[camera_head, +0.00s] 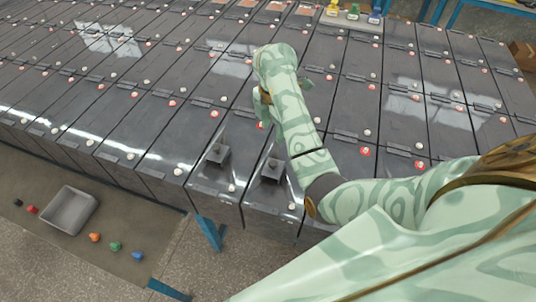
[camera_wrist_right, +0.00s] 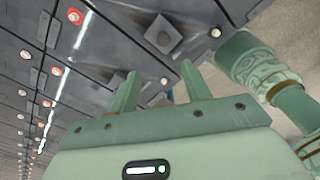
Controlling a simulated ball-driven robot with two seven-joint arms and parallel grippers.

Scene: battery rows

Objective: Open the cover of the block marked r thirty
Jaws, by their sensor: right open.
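Long rows of dark grey battery blocks (camera_head: 185,130) fill the head view, each with pale and red-ringed round terminals. No marking is readable, so I cannot tell which block is r thirty. Two front blocks carry raised square dark pieces, a left one (camera_head: 217,153) and a right one (camera_head: 271,168). My right gripper (camera_head: 262,108) is low over the blocks behind these pieces, partly hidden by my forearm. In the right wrist view its two fingers (camera_wrist_right: 160,75) are apart with nothing held between them. A raised square piece (camera_wrist_right: 163,35) shows beyond the fingertips. My left gripper is out of view.
A grey tray (camera_head: 70,210) lies in front of the rows, with small black, red, orange, green and blue pieces (camera_head: 115,246) near it. Yellow, green and blue objects (camera_head: 354,12) stand at the back. Blue supports (camera_head: 210,233) show below the front edge.

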